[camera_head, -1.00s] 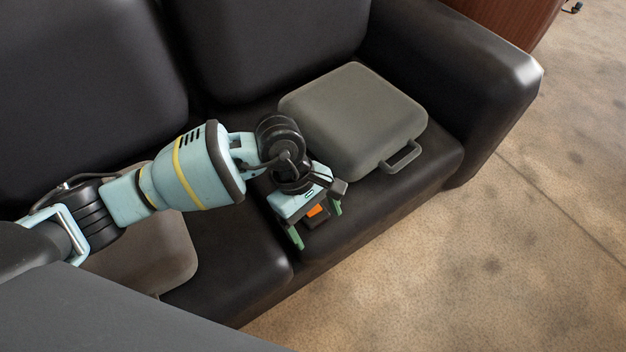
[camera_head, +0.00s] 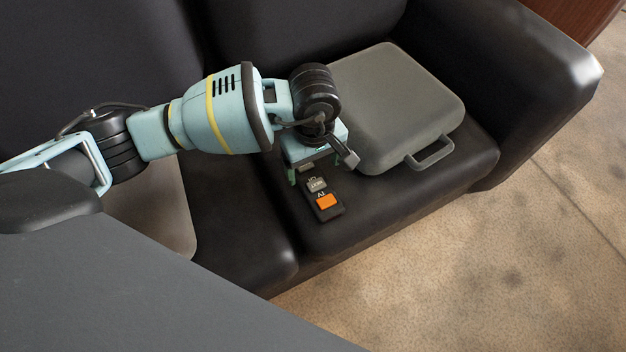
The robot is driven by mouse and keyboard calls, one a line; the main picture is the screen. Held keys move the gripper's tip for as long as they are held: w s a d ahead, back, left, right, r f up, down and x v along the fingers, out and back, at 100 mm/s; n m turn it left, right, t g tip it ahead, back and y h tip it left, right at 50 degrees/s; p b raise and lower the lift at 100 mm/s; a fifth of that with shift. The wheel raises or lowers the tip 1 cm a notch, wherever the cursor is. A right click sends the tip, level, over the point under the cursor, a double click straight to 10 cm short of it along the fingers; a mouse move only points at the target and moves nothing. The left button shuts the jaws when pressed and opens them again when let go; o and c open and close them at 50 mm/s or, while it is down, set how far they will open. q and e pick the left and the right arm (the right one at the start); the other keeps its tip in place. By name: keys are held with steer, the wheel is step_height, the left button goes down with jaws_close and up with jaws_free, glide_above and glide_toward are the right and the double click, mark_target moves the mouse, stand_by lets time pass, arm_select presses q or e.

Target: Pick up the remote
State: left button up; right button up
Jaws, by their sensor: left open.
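The remote (camera_head: 327,203), a small black block with an orange patch and pale lettering, lies on the dark sofa seat near its front edge in the head view. My left gripper (camera_head: 314,172) is open and empty. It is just behind the remote, on the backrest side, pointing down toward the seat. Its green fingertips are partly hidden by the wrist, and I cannot tell how high they are above the cushion. The far end of the remote is close to the gripper. My right gripper is not in view.
A grey case (camera_head: 395,105) with a handle lies on the seat right behind and beside my left gripper. Another grey-beige item (camera_head: 160,215) lies on the left seat under my arm. The sofa armrest (camera_head: 530,80) rises at the right. Floor (camera_head: 470,260) in front is clear.

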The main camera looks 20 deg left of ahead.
mark_target(313, 179)
arm_select(q)
step_height(313, 179, down, 4)
steer(key=shift+a+f+b, duration=0.15)
steer(key=shift+f+b, duration=0.1)
steer(key=shift+b, duration=0.65)
steer(key=shift+f, duration=0.35)
steer(key=c, duration=0.5)
steer(key=shift+r, duration=0.1)
steer(key=c, duration=0.7)
